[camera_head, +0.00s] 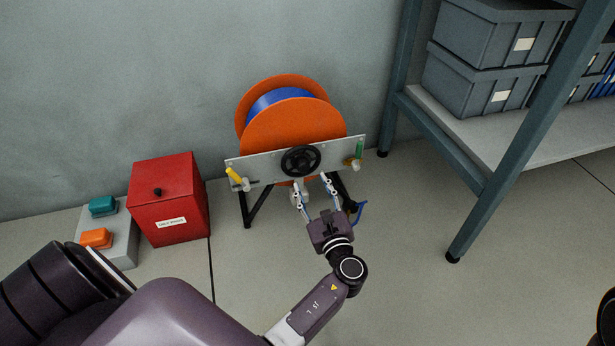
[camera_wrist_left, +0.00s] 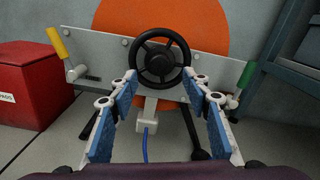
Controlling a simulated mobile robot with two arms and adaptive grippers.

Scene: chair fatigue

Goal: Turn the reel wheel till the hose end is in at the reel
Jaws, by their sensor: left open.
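An orange reel (camera_head: 293,124) with blue hose (camera_head: 278,98) wound on it stands on a dark frame by the wall. The black spoked reel wheel (camera_head: 301,160) sits on the grey plate in front of the reel. In the left wrist view the wheel (camera_wrist_left: 159,63) shows between and beyond my fingertips. My left gripper (camera_head: 312,182) is open and empty, just in front of and below the wheel; I cannot tell whether it touches. A blue hose piece (camera_wrist_left: 146,145) hangs below a white block (camera_wrist_left: 147,118); blue also shows right of my gripper (camera_head: 360,210). The hose end is not clear.
The plate carries a yellow-handled lever (camera_head: 235,177) at left and a green-handled one (camera_head: 359,151) at right. A red box (camera_head: 168,200) and a grey block with teal and orange buttons (camera_head: 122,245) stand left. A shelf with grey bins (camera_head: 480,80) stands right. Floor between is clear.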

